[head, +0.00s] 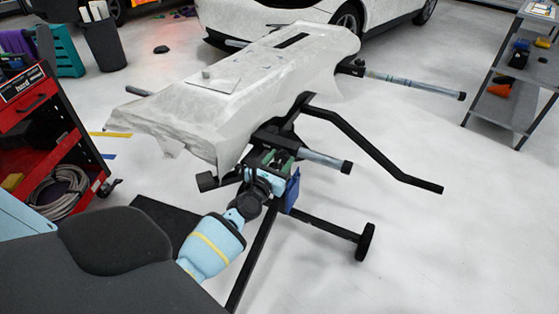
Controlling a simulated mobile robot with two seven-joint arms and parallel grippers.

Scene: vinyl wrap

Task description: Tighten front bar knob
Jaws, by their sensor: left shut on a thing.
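A car panel wrapped in pale vinyl (265,70) lies on a black stand (370,145) with wheels and metal bars. A grey front bar (322,159) with a black end sticks out to the right below the panel. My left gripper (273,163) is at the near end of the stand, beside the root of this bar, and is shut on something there. The front bar knob is likely at the fingers, but the gripper hides it and I cannot make out its shape. My right gripper is not in view.
A second bar (415,83) sticks out farther back. A red tool cart (45,135) stands at the left and a grey shelf (515,75) at the right. A white car (340,18) is behind.

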